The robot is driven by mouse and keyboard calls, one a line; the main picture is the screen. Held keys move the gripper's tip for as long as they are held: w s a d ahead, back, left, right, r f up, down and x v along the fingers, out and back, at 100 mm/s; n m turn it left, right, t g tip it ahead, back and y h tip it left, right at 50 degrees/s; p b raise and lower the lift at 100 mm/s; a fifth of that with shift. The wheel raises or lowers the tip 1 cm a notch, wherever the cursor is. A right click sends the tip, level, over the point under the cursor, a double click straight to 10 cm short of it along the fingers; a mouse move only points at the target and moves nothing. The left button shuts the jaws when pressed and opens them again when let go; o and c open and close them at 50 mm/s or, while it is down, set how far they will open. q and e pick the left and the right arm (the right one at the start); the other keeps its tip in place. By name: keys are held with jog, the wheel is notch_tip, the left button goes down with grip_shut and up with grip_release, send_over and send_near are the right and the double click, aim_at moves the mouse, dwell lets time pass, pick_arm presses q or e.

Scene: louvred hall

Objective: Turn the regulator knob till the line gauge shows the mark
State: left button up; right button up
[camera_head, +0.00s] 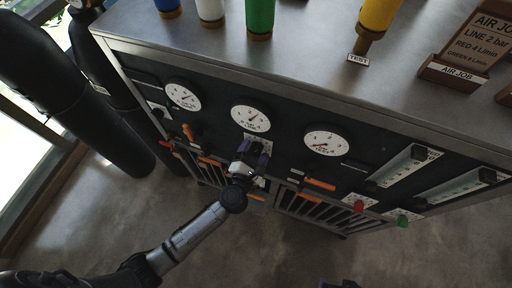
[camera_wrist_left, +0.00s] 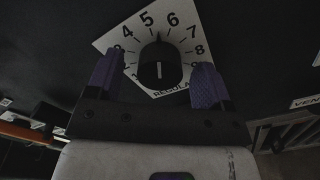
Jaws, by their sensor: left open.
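The black regulator knob (camera_wrist_left: 160,62) sits on a white numbered plate (camera_wrist_left: 130,36) in the left wrist view; its short white line is on the lower side in the picture. My left gripper (camera_wrist_left: 157,78) is open, its purple fingers on either side of the knob with gaps visible. In the head view my left gripper (camera_head: 254,157) is at the panel just below the middle round gauge (camera_head: 250,116) and hides the knob. Another gauge (camera_head: 183,97) is left of it and a third (camera_head: 326,142) is right of it. Their captions are too small to read surely.
The black panel carries orange handles (camera_head: 320,184), a red knob (camera_head: 359,206), a green knob (camera_head: 402,220) and two sloping flow tubes (camera_head: 400,166). Coloured cylinders and an AIR JOB sign (camera_head: 481,37) stand on the metal top. Open floor lies in front.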

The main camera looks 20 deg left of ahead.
pick_arm(q)
jog(key=shift+s, duration=0.1)
jog(key=s, duration=0.7)
jog(key=shift+p, duration=0.3)
jog(key=s+b, duration=0.2)
jog(key=s, duration=1.1)
jog(key=shift+s+d, duration=0.2)
jog(key=shift+s, duration=0.1)
dwell(0.4)
dwell(2.3)
